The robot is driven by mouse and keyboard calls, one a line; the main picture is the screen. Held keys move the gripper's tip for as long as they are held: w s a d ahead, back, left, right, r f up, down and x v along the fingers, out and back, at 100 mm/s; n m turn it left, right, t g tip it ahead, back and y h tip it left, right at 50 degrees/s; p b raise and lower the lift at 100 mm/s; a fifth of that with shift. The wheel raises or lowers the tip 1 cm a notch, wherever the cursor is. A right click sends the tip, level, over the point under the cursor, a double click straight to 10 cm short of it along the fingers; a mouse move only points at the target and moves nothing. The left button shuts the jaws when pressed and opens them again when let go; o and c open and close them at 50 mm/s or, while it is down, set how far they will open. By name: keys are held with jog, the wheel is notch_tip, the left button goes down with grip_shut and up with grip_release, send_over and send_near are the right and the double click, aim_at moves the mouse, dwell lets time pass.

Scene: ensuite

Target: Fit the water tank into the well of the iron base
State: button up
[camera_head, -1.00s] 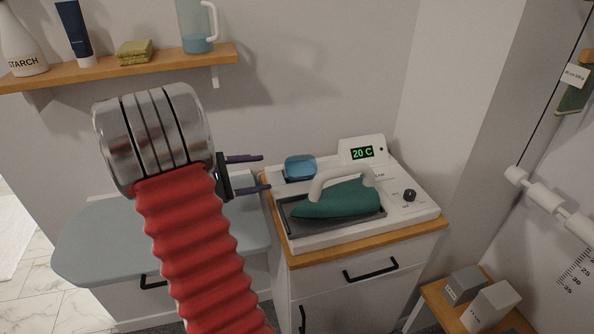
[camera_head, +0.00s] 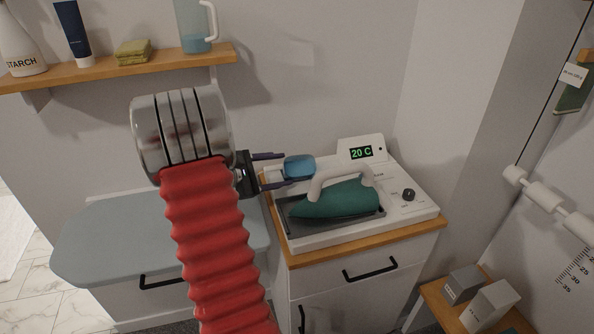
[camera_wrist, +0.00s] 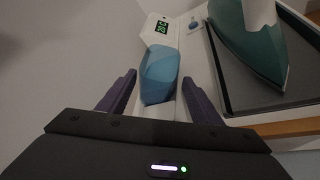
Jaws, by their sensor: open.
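The blue water tank (camera_head: 299,167) sits at the back left of the white iron base (camera_head: 411,213); whether it is seated in its well cannot be told. The tank also shows in the wrist view (camera_wrist: 159,75), ahead of and between my fingertips. My gripper (camera_head: 284,168) is open, with its two dark purple fingers at the tank's left end, not closed on it. In the wrist view my gripper (camera_wrist: 158,85) has a finger on either side of the tank's near end. The tank's underside and the well are hidden.
A green iron (camera_head: 337,200) with a pale handle rests on the base's dark plate, close to the tank. The base's display (camera_head: 361,153) reads 20 C. A wall shelf (camera_head: 120,68) with bottles and a jug (camera_head: 196,25) is above left. A grey ironing board (camera_head: 100,236) lies left.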

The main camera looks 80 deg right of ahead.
aim_at(294, 179)
jog(key=shift+s+d, duration=0.15)
jog(key=shift+d, duration=0.05)
jog(key=shift+f, duration=0.1)
jog(key=shift+x, duration=2.6)
jog(key=shift+c, duration=0.4)
jog(key=c, duration=1.1)
jog(key=shift+r, duration=0.4)
jog(key=shift+r, duration=4.6)
